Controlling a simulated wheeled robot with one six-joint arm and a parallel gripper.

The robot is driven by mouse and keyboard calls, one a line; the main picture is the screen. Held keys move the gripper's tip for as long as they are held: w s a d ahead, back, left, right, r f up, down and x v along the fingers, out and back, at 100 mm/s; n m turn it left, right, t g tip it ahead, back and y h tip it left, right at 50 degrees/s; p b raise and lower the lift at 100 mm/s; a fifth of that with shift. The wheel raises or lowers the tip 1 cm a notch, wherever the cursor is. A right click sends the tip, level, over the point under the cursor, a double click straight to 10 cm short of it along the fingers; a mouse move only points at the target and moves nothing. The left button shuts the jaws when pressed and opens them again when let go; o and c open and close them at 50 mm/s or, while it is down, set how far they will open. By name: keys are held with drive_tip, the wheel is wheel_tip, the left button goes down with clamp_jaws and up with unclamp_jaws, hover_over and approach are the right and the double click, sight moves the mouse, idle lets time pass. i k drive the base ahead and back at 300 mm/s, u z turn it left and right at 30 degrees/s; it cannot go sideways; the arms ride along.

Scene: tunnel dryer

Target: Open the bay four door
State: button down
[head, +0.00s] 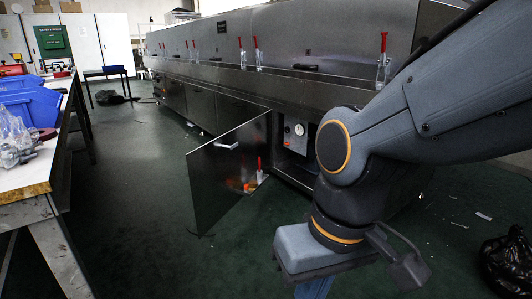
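A dark metal door (222,180) on the lower side of the long dryer (250,42) stands swung out from its bay, showing a dark, shiny face with a pale handle (228,144). A red-handled clamp (260,172) shows by the door's lower right part. Inside the open bay a pale panel with a round dial (299,130) shows. No bay number is readable, so I cannot tell which bay this is. My gripper (312,285) hangs low, right of and nearer than the door, apart from it in the picture. Its fingertips are cut off by the bottom edge.
A workbench (25,185) with blue bins (35,107) and clear bottles (12,135) stands at left. A black bag (508,262) lies at lower right. The green floor (130,170) between bench and door is mostly clear.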

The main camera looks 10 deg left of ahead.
sight(218, 175)
drive_tip(key=z, duration=0.05)
drive_tip(key=i, duration=1.25)
drive_tip(key=u, duration=0.65)
